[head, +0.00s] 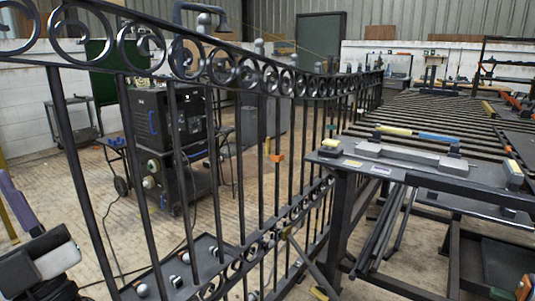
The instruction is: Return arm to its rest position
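A black scroll gate (288,83) with ring ornaments along its top runs from the near left toward the back right. A lower band of scrolls (262,243) crosses its bars. My gripper is not clearly seen in the head view, and its finger state does not show. Dark and light grey parts at the lower left corner may belong to my arm, but I cannot tell.
A slatted metal table (440,108) stands right of the gate. A nearer steel bench (390,172) holds a grey bar and a blue-and-yellow tool. A black welding machine (168,118) stands behind the gate. A dark tray (205,262) lies low behind the bars. Open floor shows at left.

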